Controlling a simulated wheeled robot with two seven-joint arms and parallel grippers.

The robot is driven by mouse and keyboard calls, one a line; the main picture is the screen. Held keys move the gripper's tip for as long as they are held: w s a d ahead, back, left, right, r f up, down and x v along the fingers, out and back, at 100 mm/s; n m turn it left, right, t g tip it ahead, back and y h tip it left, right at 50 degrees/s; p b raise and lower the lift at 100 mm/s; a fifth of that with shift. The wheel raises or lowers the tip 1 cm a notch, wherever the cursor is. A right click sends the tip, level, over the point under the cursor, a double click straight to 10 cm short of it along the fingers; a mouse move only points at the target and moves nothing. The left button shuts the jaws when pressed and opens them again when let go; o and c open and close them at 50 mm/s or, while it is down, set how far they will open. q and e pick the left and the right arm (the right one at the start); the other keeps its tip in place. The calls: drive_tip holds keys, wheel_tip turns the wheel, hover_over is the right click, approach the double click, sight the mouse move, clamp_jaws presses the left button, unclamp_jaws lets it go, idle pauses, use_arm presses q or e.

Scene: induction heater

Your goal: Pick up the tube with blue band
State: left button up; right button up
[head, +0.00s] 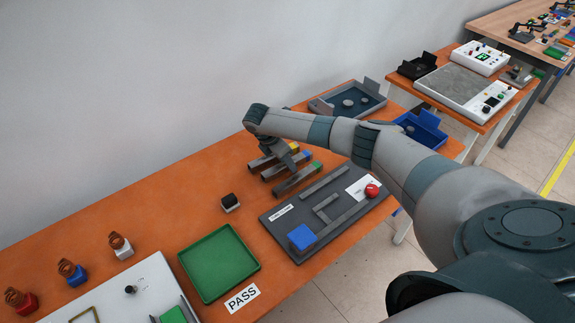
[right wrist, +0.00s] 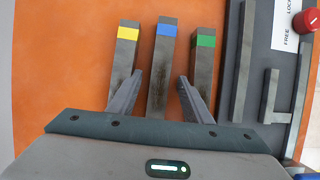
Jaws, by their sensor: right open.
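The tube with the blue band (right wrist: 162,72) is a grey square bar lying in the middle of a row of three in the right wrist view. In the head view its blue band (head: 306,154) shows partly, beside my arm. The yellow-banded tube (right wrist: 124,60) lies to its left and the green-banded tube (right wrist: 203,70) to its right. My right gripper (right wrist: 158,85) is open, one finger on each side of the blue-banded tube, in the gaps between tubes. I cannot tell whether the fingers touch any tube. My left gripper is not in view.
A dark grey fixture plate (head: 275,217) with raised rails, a blue block (head: 301,237) and a red knob (head: 372,190) lies right of the tubes. A green tray (head: 256,258) and a small black-topped block (head: 230,202) stand nearer. Orange tabletop is free to the left.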

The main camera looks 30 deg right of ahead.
clamp_jaws()
drive_tip(key=shift+r, duration=0.1)
idle(0.3)
drive_tip(key=shift+w+r+b, duration=0.1)
drive_tip(key=shift+r+b, duration=0.2)
drive_tip(key=shift+r, duration=0.25)
drive_tip(key=r, duration=0.1)
drive_tip(key=r+b, duration=0.1)
drive_tip(key=d+r, duration=0.1)
drive_tip(key=shift+s+r, duration=0.1)
drive_tip(key=shift+s, duration=0.2)
drive_tip(key=s+d+r+b, duration=0.3)
drive_tip(key=s+d+r, duration=0.3)
drive_tip(key=s+d, duration=0.1)
drive_tip(key=shift+s+d+r, duration=0.15)
drive_tip(key=shift+d+r, duration=0.15)
drive_tip(key=shift+d, duration=0.1)
drive_tip(key=shift+a, duration=0.1)
